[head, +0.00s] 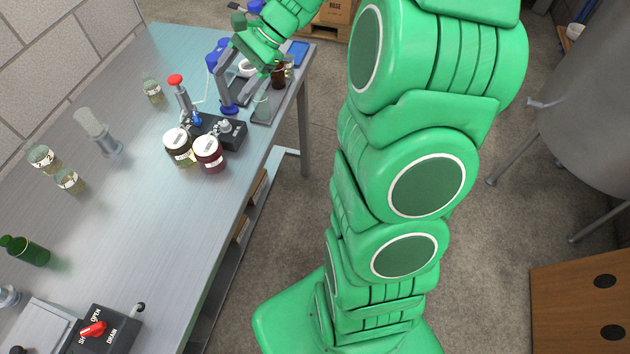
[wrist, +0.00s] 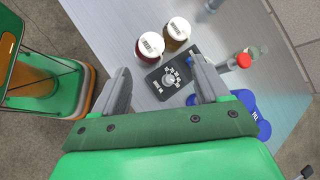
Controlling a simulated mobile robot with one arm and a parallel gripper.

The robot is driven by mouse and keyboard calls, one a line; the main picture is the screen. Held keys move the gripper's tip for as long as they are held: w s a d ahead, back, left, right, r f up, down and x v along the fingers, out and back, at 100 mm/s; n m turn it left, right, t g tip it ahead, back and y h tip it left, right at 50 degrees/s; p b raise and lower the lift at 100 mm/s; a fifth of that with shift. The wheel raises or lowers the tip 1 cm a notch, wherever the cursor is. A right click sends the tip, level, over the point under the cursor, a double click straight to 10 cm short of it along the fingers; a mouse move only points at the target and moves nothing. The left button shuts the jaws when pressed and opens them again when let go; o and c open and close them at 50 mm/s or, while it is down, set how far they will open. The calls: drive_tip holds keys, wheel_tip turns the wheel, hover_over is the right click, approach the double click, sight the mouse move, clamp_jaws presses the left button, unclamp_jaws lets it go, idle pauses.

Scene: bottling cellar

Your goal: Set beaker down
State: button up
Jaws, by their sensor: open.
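My gripper (head: 244,90) is at the far end of the steel table, low over its surface. In the wrist view, its two grey fingers (wrist: 162,78) stand wide apart with no solid thing seen gripped between them. The beaker cannot be made out in the wrist view.
A black box with a dial (wrist: 172,80) and two lidded jars (head: 208,153) stand close by on the nearer side. A red-topped stand (head: 180,93), a glass cylinder (head: 97,130) and small jars (head: 68,180) are left.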

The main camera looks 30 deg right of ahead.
drive_tip(key=s+a+r+n+g+h, duration=0.2)
drive_tip(key=s+a+n, duration=0.2)
drive_tip(key=s, duration=0.5)
drive_tip(key=s+d+n+h, duration=0.2)
drive_tip(key=s+n+h, duration=0.1)
drive_tip(key=s, duration=0.9)
drive_tip(key=s+d+r+n+h, duration=0.1)
drive_tip(key=s+d+n+h, duration=0.2)
drive_tip(key=s, duration=0.9)
drive_tip(key=n+h, duration=0.1)
drive_tip(key=n, duration=0.2)
drive_tip(key=shift+s+g, duration=0.15)
drive_tip(key=shift+g, duration=0.15)
